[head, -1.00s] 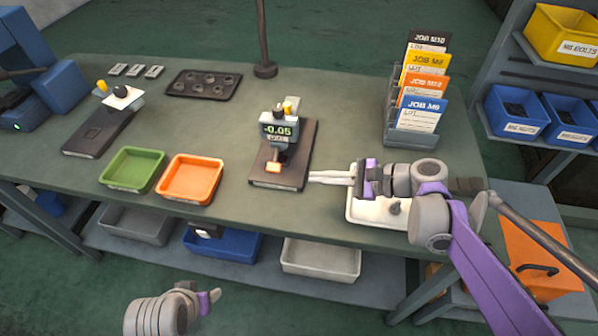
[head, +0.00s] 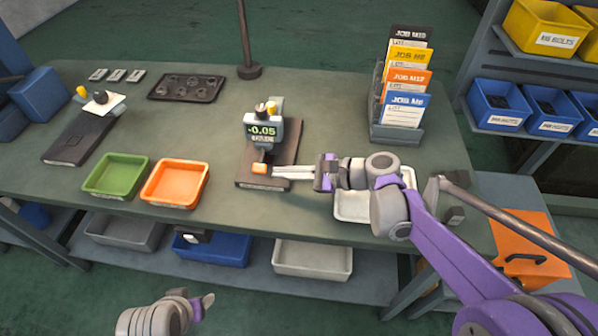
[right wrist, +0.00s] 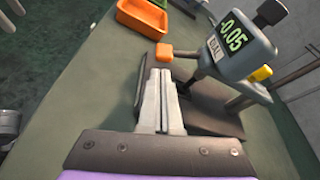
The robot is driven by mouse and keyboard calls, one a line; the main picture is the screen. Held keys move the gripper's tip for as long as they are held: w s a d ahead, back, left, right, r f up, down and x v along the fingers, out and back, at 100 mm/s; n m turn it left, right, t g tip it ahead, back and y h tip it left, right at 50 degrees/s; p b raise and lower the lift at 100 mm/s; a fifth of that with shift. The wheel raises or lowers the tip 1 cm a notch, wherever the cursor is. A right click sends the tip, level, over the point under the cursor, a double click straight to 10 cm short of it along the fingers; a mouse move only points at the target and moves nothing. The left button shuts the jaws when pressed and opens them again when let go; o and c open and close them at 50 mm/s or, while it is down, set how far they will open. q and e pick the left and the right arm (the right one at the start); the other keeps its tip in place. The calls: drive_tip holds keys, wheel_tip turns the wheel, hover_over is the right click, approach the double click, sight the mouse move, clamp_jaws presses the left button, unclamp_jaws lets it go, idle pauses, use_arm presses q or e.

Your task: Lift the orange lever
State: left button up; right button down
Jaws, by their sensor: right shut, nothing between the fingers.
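The orange lever (head: 259,168) is a small orange block low on the front of a grey gauge stand (head: 264,130). The stand's display reads -0.05, and it stands on a dark base plate (head: 283,155). In the right wrist view the orange lever (right wrist: 176,50) is just beyond the fingertips. My right gripper (head: 274,172) is shut and empty, its fingers pointing left at the lever's right side; it also shows in the right wrist view (right wrist: 159,72). I cannot tell whether the tips touch the lever. My left gripper (head: 206,301) is low at the bottom left, away from the table.
An orange tray (head: 175,184) and a green tray (head: 115,176) lie left of the stand. A white tray (head: 350,207) is under my right wrist. A card rack (head: 396,133) stands at the right. A second device (head: 80,138) sits at the left. Table between rack and stand is clear.

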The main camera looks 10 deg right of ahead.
drive_tip(key=shift+x, duration=1.75)
drive_tip(key=r+m, duration=0.1)
drive_tip(key=m+g, duration=0.1)
drive_tip(key=shift+s+a+r+m+g+p, duration=0.1)
drive_tip(key=shift+s+r+m+g+p, duration=0.2)
drive_tip(key=shift+s+r+m+p, duration=0.1)
drive_tip(key=m, duration=0.1)
drive_tip(key=r+m+g, duration=0.1)
drive_tip(key=shift+s+a+r+m+g+y, duration=0.1)
drive_tip(key=shift+s+r+m+g+y, duration=0.05)
drive_tip(key=shift+r+m+g+y, duration=0.2)
drive_tip(key=shift+r, duration=0.1)
drive_tip(key=shift+r+p, duration=0.65)
